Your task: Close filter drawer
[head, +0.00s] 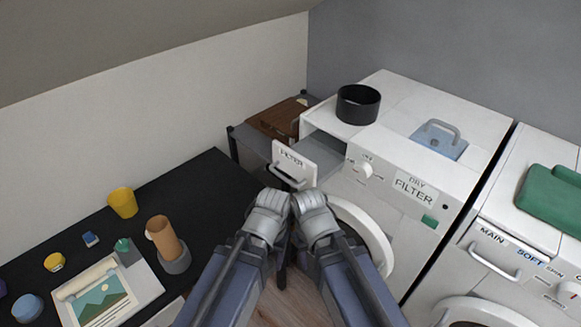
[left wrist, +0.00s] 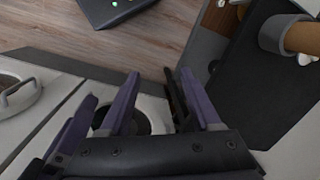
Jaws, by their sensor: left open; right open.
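The filter drawer (head: 305,158) is pulled out at the upper left of the white dryer (head: 440,150). My left gripper (head: 267,205) and right gripper (head: 313,203) are side by side just below the drawer front in the head view. Their fingertips are hard to make out there, and I cannot tell whether either touches the handle. In the left wrist view, purple fingers of my left gripper (left wrist: 160,105) are spread with nothing between them.
A black pot (head: 358,104) and a blue panel with a grey handle (head: 439,140) are on the dryer top. A washer with a green folded cloth (head: 550,200) stands at right. A black desk (head: 200,190) with cups and a picture is at left.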

